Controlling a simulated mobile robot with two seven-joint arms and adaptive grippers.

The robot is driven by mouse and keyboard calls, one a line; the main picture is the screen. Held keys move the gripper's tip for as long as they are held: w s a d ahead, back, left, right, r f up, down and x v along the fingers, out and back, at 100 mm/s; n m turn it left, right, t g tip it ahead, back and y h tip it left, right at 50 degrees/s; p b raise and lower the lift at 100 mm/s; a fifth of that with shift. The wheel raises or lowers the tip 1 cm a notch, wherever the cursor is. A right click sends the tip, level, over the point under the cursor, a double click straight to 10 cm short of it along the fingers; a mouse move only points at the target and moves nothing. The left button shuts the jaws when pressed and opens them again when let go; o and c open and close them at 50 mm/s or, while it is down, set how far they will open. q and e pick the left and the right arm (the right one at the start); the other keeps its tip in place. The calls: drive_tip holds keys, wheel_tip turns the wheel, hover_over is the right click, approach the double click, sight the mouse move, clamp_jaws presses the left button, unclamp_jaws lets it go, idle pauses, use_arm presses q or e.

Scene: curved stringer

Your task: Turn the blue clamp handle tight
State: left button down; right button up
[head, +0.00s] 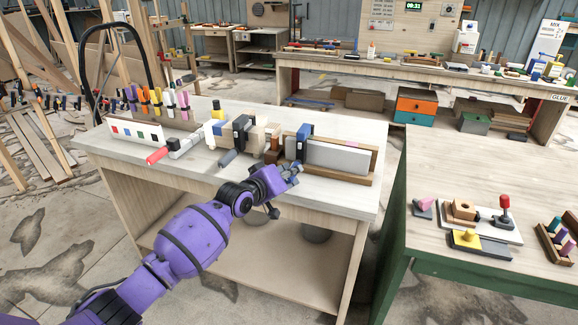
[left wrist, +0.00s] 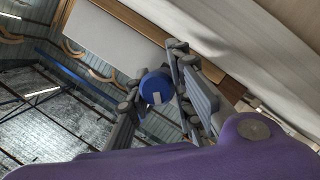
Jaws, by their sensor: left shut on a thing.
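My left gripper (head: 291,172) is at the front edge of the workbench, in front of the clamp with blue parts (head: 304,132). In the left wrist view the round blue clamp handle (left wrist: 156,87), with a pale mark on its end, sits between the gripper's grey fingers, which are shut on it. In the head view the gripper mostly hides this handle. The clamp stands at the left end of a grey panel (head: 330,155) in a wooden frame. My right gripper is in neither view.
A green-sided table (head: 480,260) stands at the right. The bench's front right corner is clear.

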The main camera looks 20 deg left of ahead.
use_arm(q)
drive_tip(key=shift+w+d+r+m+y+p, duration=0.15)
drive_tip(key=shift+r+m+y+p, duration=0.55)
drive_tip(key=shift+m+p, duration=0.4)
drive_tip(key=shift+f+m+g+y+p, duration=0.2)
drive_tip(key=shift+m+g+y+p, duration=0.15)
drive_tip(key=shift+m+p, duration=0.4)
drive_tip(key=shift+f+m+y+p, duration=0.35)
drive_tip(key=shift+m+y, duration=0.3)
drive_tip(key=shift+m, duration=0.3)
drive_tip(key=shift+f+m+y, duration=0.15)
drive_tip(key=shift+m+y, duration=0.15)
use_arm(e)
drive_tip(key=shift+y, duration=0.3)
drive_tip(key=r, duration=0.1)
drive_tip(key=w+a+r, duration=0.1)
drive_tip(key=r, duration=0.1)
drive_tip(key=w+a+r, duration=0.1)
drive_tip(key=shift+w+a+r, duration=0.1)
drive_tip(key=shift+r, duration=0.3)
use_arm(q)
drive_tip(key=shift+f, duration=0.1)
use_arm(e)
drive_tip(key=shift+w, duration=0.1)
use_arm(q)
drive_tip(key=c, duration=1.7)
unclamp_jaws()
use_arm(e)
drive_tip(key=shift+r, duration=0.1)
